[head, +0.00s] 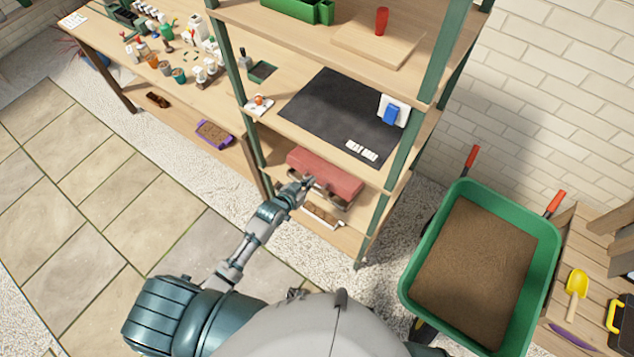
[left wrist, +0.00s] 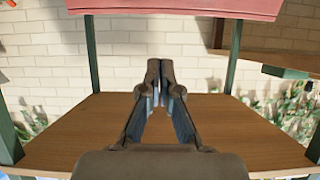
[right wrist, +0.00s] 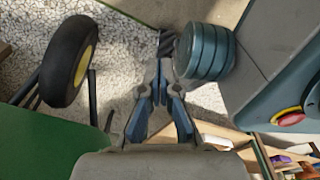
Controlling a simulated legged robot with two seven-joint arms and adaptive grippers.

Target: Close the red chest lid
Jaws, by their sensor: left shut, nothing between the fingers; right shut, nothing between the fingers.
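The red chest (head: 325,173) is on a lower shelf of the rack, with its long red top facing the head camera. I cannot tell from here how far its lid stands open. My left gripper (head: 307,184) is at the chest's front edge, shut and empty; contact is unclear. In the left wrist view the gripper (left wrist: 160,65) points over a bare wooden shelf board, and a red panel (left wrist: 172,9), likely part of the chest, crosses the top. My right gripper (right wrist: 165,65) is shut and empty, away from the chest.
Green rack posts (head: 380,215) flank the shelf. A black mat (head: 335,105) covers the shelf above. A green wheelbarrow (head: 410,280) of soil stands to the right; its wheel (right wrist: 70,60) shows near my right gripper. Paved floor (head: 120,215) is clear at left.

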